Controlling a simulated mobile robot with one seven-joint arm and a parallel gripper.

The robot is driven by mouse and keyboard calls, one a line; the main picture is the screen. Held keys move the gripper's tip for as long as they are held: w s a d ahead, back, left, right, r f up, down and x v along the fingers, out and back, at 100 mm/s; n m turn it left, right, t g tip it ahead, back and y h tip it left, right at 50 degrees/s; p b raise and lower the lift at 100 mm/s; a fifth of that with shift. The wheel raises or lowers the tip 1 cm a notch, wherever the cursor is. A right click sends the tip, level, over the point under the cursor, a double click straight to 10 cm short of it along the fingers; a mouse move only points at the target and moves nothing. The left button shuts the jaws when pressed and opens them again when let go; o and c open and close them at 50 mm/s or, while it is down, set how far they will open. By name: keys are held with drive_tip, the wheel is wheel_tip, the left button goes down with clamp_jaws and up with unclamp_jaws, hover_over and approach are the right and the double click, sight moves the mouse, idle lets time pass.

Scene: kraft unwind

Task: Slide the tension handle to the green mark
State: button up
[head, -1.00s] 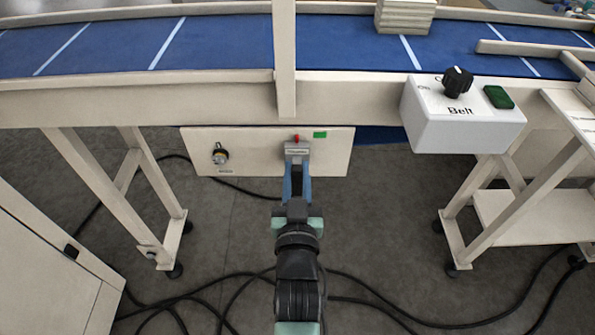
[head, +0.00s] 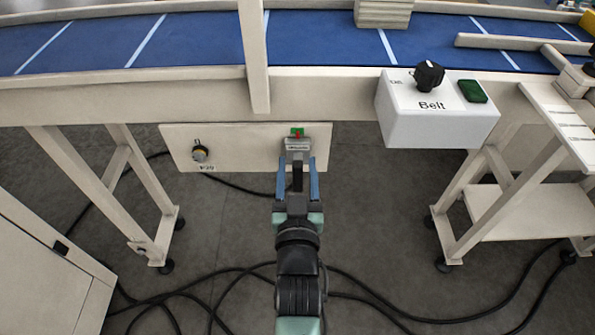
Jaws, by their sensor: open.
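The tension handle (head: 298,144) is a grey block on the cream panel (head: 238,155) under the conveyor. Its small red pointer (head: 297,135) lines up with the green mark (head: 296,130) and overlaps it in the head view. A dark bar (head: 297,176) extends from the handle toward me. My gripper (head: 298,170) is open, its two blue fingers spread on either side of the bar, with visible gaps.
A white Belt control box (head: 437,113) with a black knob and green button juts out at right. Frame legs stand on both sides. Black cables (head: 390,309) lie on the floor.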

drive_tip(key=s, duration=1.3)
drive_tip(key=w+r+t, duration=0.2)
drive_tip(key=w+r, duration=0.2)
drive_tip(key=r, duration=0.9)
drive_tip(key=w+r+t, duration=0.3)
drive_tip(key=r, duration=0.9)
drive_tip(key=s+r+t+p, duration=0.3)
drive_tip(key=r+p, duration=0.5)
drive_tip(key=r, duration=1.2)
drive_tip(key=s+r+t+p, duration=0.1)
drive_tip(key=s+r+p, duration=0.55)
drive_tip(key=r, duration=1.45)
wheel_tip(320, 180, down, 64)
drive_tip(key=w+b, duration=0.1)
drive_tip(key=b, duration=6)
drive_tip(key=shift+r+b, duration=0.2)
drive_tip(key=shift+b, duration=0.2)
